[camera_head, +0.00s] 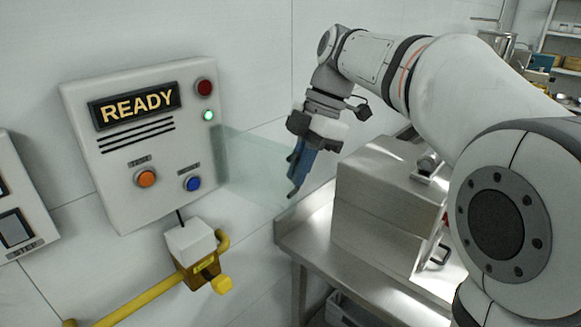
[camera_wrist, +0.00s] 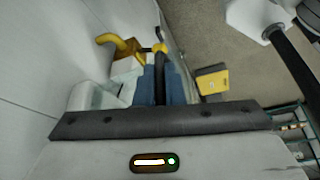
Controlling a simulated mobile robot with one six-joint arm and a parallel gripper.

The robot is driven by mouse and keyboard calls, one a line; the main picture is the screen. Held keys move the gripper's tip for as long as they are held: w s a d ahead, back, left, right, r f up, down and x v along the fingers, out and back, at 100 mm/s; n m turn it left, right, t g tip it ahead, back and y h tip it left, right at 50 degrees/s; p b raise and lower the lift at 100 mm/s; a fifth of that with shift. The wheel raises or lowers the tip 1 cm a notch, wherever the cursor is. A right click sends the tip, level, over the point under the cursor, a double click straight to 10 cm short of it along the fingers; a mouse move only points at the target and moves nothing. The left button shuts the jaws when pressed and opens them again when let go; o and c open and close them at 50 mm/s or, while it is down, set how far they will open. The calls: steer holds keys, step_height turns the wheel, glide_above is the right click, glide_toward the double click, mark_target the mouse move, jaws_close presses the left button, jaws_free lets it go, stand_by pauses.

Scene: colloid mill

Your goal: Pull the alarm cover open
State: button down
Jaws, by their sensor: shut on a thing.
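The alarm cover (camera_head: 248,168) is a clear, faintly green panel. In the head view it stands out from the right side of the white control box (camera_head: 140,150), which has a READY display, an orange button (camera_head: 146,178) and a blue button (camera_head: 192,183). The front of the box is uncovered. My gripper (camera_head: 292,188) is at the cover's outer right edge, shut on it. In the wrist view my blue and black fingers (camera_wrist: 161,84) hide most of their contact, and the cover is hard to make out.
A yellow pipe with a white and yellow fitting (camera_head: 195,248) runs below the box. A steel machine housing (camera_head: 375,205) stands on a metal table (camera_head: 300,250) to the right, close to my arm. Another panel (camera_head: 18,205) is at the left edge.

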steer(key=c, duration=1.5)
jaws_free()
steer(key=shift+a, duration=0.15)
steer(key=v, duration=0.7)
steer(key=shift+w+r, duration=0.1)
steer(key=shift+r, duration=0.25)
steer(key=s+d+f+m+t+h, duration=0.1)
steer(key=s+d+f+m, duration=0.3)
steer(key=f+m, duration=0.4)
steer(key=s+d+f+m+t+h, duration=0.1)
steer(key=s+d+f+m+t, duration=0.1)
steer(key=s+d+f+m, duration=0.3)
steer(key=s+d+f+m+t+h, duration=0.1)
steer(key=s+d+f+m, duration=0.4)
steer(key=f+m, duration=0.6)
steer(key=shift+s+t+h, duration=0.4)
steer(key=shift+s+t, duration=0.1)
steer(key=shift+s, duration=0.65)
